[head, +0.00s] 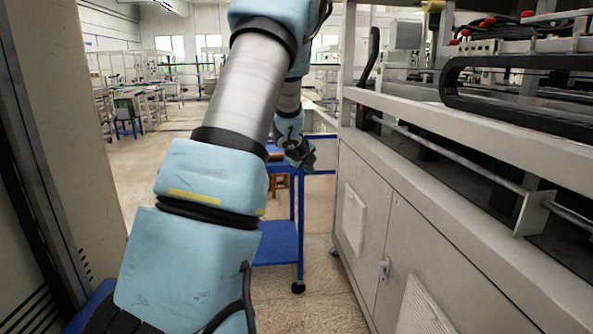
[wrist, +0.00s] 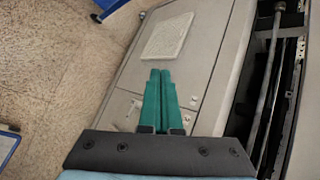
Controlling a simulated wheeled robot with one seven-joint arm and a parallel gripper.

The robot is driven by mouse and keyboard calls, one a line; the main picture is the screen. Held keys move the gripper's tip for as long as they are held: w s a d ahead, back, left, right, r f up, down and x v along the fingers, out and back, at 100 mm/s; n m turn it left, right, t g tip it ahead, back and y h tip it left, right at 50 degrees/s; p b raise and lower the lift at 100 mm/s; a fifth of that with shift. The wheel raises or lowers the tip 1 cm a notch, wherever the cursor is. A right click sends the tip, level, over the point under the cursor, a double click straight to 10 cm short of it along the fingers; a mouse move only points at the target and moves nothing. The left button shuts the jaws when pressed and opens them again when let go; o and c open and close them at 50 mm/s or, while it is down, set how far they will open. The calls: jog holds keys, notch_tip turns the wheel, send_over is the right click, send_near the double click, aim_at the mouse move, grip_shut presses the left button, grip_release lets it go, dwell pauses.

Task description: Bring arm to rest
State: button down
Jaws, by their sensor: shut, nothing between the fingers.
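My arm rises through the middle of the head view, blue and silver, and bends away from me. My gripper (head: 302,158) shows small and dark at its far end, in front of the blue cart and left of the machine cabinet. In the wrist view my gripper (wrist: 160,72) has two green fingers side by side, shut with nothing between them. Behind the fingertips is the cabinet front (wrist: 205,55) with a pale vent panel (wrist: 167,37); the fingers appear apart from it.
A grey machine cabinet (head: 410,235) with rails and a black cable chain (head: 520,95) fills the right. A blue wheeled cart (head: 280,243) stands behind my arm. A beige panel (head: 75,120) is close at left. Open floor (head: 160,150) lies beyond, with workbenches at the back left.

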jog(key=s+a+r+n+y, duration=0.1)
jog(key=s+a+n+y, duration=0.2)
jog(key=s+a+n, duration=0.6)
jog(key=s+a+f+n+g, duration=0.1)
jog(key=s+n+g, duration=0.2)
jog(key=s+n, duration=0.6)
jog(key=s+a+f+n+g, duration=0.1)
jog(key=s+n+g, duration=0.3)
jog(key=s, duration=1.3)
jog(key=n, duration=0.4)
jog(key=shift+s+a+f+n, duration=0.2)
jog(key=shift+a+f+n, duration=0.15)
jog(key=shift+a+n, duration=0.05)
jog(key=c, duration=1.6)
grip_release()
